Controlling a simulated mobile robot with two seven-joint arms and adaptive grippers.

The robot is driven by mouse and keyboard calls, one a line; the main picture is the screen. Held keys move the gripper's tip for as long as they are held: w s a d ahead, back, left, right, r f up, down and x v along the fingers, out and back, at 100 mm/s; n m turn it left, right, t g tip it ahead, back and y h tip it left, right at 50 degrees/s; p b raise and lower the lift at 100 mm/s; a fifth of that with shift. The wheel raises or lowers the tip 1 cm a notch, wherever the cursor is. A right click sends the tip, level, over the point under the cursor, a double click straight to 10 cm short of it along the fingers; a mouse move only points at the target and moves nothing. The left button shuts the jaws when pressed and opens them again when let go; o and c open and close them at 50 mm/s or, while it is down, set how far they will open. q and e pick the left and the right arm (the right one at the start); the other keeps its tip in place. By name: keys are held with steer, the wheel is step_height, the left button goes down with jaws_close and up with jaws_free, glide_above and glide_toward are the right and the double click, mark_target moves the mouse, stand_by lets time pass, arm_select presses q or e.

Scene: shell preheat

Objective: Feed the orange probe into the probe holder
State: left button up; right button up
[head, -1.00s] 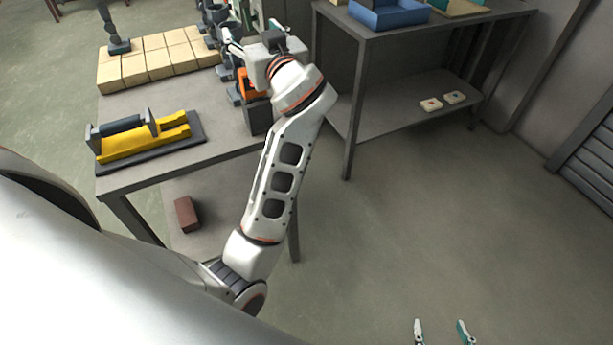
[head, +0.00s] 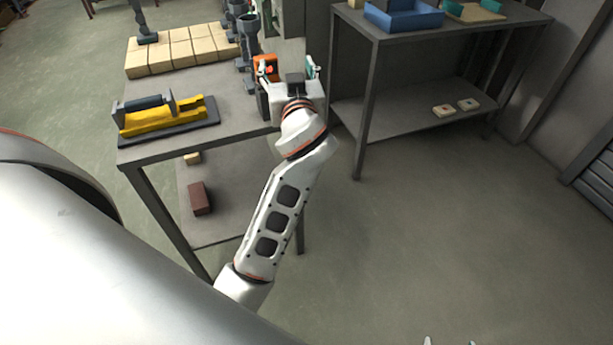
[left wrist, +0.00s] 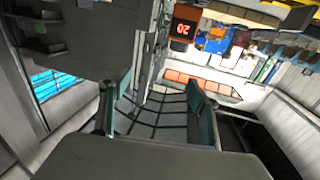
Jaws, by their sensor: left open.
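An orange device (head: 265,68), which seems to be the probe, stands near the right end of the workbench, just left of my left gripper and partly covered by it. In the left wrist view the orange device (left wrist: 185,24) shows a dark face with red digits, above and beyond the fingers. My left gripper (head: 290,68) is open, its fingers apart, with nothing between them in the left wrist view (left wrist: 155,108). A dark block under the orange device may be the probe holder; I cannot tell. My right gripper (head: 450,341) shows only its separated fingertips at the bottom edge.
A yellow tool on a dark mat (head: 168,120) lies at the bench's near left. Tan blocks (head: 180,50) and dark stands (head: 246,40) are behind. A shelf unit with a blue bin (head: 402,16) stands right. The floor right of the bench is clear.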

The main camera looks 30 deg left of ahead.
arm_select(q)
steer(key=s+d+f+m+t+h+b, duration=0.2)
steer(key=s+d+f+h, duration=0.3)
steer(key=f, duration=0.3)
steer(key=s+d+f+m+t+h+b, duration=0.1)
steer(key=s+d+f+m+h+b, duration=0.1)
steer(key=s+d+f+m+h, duration=0.3)
steer(key=shift+s+f+t, duration=0.4)
steer(key=shift+s+f, duration=0.25)
steer(key=shift+f, duration=1.2)
steer(key=shift+d, duration=0.1)
